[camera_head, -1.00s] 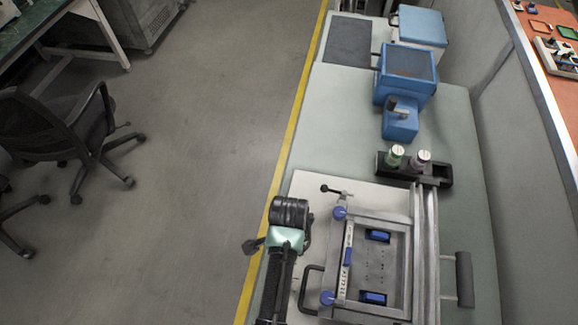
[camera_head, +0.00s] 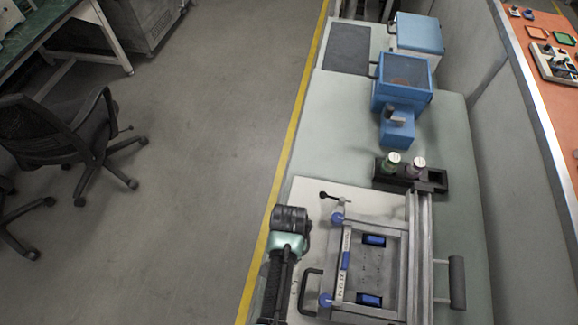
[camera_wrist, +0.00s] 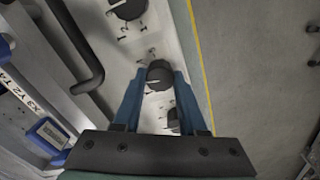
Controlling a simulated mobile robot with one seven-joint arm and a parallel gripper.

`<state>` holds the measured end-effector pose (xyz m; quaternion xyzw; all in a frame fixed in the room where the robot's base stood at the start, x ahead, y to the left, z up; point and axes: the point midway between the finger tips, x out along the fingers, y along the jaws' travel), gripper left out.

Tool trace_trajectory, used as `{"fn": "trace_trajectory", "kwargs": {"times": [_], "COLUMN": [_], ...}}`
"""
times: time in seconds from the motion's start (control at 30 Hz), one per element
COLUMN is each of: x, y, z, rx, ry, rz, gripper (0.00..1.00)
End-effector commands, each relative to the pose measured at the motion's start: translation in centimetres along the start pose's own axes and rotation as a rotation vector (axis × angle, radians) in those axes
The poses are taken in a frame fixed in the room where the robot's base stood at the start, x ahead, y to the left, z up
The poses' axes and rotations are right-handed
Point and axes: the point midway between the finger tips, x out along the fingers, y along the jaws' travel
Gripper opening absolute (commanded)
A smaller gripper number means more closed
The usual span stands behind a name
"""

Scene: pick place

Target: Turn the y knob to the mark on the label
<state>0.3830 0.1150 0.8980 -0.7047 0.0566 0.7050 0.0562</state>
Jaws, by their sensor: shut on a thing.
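In the wrist view, the two blue fingers of my gripper (camera_wrist: 160,80) are closed on either side of a round black knob (camera_wrist: 159,72) on a pale panel (camera_wrist: 144,52). Small dial numbers show beside the knob. Another black knob (camera_wrist: 127,8) is farther up, and a dark knob (camera_wrist: 173,117) shows partly between the fingers. I cannot read which knob is y. A white label strip (camera_wrist: 17,90) with characters like X3 Y2 is at the left, its end cut off. In the head view, the label strip (camera_head: 341,283) lies along the fixture; my arm hides the knobs.
A metal frame fixture (camera_head: 407,245) with blue clamps stands right of my arm. A black handle (camera_head: 309,290) rises from the panel between them. A black holder (camera_head: 436,180) with two bottles and a blue machine (camera_head: 402,95) are farther back.

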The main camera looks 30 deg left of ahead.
Motion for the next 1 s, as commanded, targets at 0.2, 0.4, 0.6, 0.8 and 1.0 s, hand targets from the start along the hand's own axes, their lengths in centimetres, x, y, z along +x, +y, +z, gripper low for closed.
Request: {"fn": "trace_trajectory", "kwargs": {"times": [0.2, 0.4, 0.6, 0.8, 1.0], "x": [-0.24, -0.21, -0.19, -0.15, -0.11], "y": [0.02, -0.04, -0.04, -0.08, -0.1], "z": [-0.04, -0.03, -0.03, -0.01, -0.01], "rx": [-0.202, -0.393, -0.578, -0.74, -0.86], "ry": [-0.001, 0.0, 0.0, 0.0, 0.001], "rz": [0.0, -0.001, -0.001, -0.001, -0.001], "gripper": [0.0, 0.0, 0.0, 0.0, 0.0]}}
